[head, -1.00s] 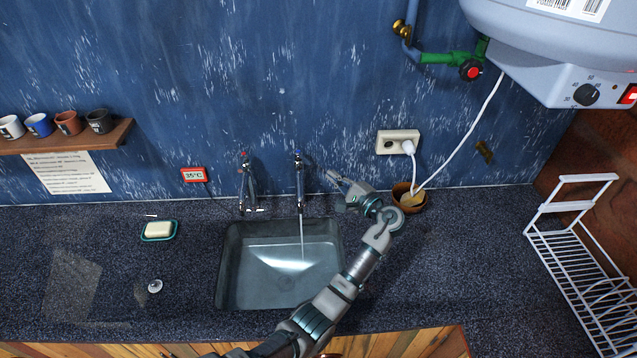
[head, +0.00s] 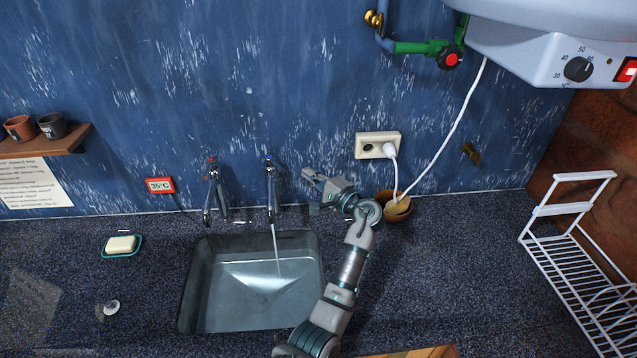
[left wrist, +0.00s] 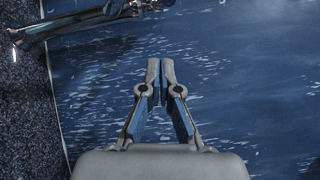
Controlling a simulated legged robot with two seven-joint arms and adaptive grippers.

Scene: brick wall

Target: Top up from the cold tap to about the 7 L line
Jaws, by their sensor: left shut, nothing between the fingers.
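The cold tap (head: 271,188), marked blue on top, stands on the wall behind the sink. A thin stream of water (head: 276,240) runs from it into the grey sink (head: 197,290). The basin seems to hold water, but I cannot read a level or any litre line. The red-marked tap (head: 214,190) is to its left, with no stream visible. My left gripper (head: 310,175) is shut and empty, just right of the cold tap and apart from it. In the left wrist view its fingertips (left wrist: 160,65) meet, with a chrome tap (left wrist: 75,22) at upper left. My right gripper is not in view.
A 35°C display (head: 160,185) is left of the taps. A soap dish (head: 121,246) and small round object (head: 111,308) lie on the left counter. A brown bowl (head: 397,208) is behind my forearm. A socket (head: 377,145), heater (head: 545,50) and dish rack (head: 575,240) are right.

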